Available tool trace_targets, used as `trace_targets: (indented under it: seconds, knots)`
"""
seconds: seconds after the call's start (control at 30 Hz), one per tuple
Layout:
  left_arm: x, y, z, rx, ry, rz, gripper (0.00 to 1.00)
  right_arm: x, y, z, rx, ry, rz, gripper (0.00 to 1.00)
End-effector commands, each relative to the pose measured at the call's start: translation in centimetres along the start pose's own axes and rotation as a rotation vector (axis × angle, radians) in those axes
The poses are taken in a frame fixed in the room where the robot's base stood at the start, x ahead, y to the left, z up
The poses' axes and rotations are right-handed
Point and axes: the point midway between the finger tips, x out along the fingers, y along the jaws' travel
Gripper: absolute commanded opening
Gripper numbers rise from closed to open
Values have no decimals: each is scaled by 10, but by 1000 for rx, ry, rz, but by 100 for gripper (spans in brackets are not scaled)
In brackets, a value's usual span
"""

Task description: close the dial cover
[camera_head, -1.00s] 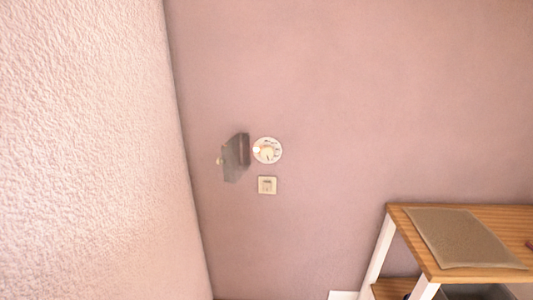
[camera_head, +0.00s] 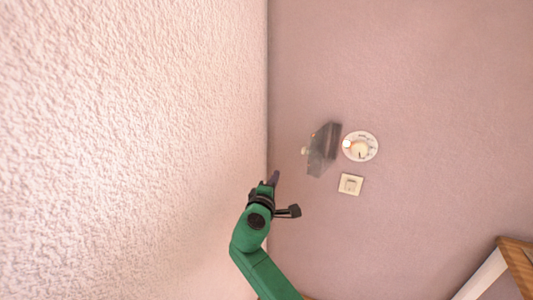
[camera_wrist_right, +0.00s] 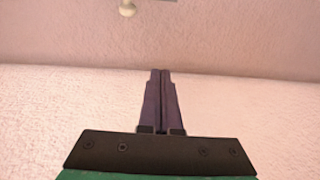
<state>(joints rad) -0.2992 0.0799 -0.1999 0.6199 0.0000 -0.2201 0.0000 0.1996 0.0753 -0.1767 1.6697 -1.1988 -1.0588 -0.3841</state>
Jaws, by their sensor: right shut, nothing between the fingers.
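The dial cover (camera_head: 323,150) is a grey, see-through box-like flap standing swung open to the left of the dial. A small pale knob (camera_head: 304,150) sticks out on its left side; a pale knob also shows at the top edge of the right wrist view (camera_wrist_right: 128,9). The round white dial (camera_head: 360,146) on the pink wall is uncovered. My right gripper (camera_head: 275,178), on a green arm, is below and left of the cover, apart from it. Its fingers (camera_wrist_right: 161,100) are shut together and empty. My left gripper is not in view.
A white square switch plate (camera_head: 350,184) sits on the wall below the dial. A textured pale wall (camera_head: 130,130) stands close on the left of my right gripper. A wooden table corner (camera_head: 516,262) shows at the lower right. The wall right of the dial is clear.

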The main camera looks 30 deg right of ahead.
Motion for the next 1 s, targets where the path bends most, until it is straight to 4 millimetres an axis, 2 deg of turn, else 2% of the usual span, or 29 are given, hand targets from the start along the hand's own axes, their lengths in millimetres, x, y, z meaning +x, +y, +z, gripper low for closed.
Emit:
trace_targets:
  seconds: [0.03, 0.1, 0.27, 0.67, 0.7, 0.8, 1.0]
  knots:
    - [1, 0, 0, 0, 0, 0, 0, -4, 22, 7, 10, -30, 45, 0]
    - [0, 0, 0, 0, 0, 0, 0, -7, 39, 13, 15, -56, 79, 0]
    - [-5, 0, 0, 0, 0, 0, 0, 8, 44, 14, 10, -60, 84, 0]
    - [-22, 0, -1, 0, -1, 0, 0, 94, 50, 19, 11, -58, 80, 0]
    - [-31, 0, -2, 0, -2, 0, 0, 89, 51, 28, 10, -57, 78, 0]
    - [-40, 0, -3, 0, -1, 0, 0, 81, 49, 43, 11, -55, 78, 0]
    - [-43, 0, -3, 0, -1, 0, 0, 76, 45, 55, 13, -55, 79, 0]
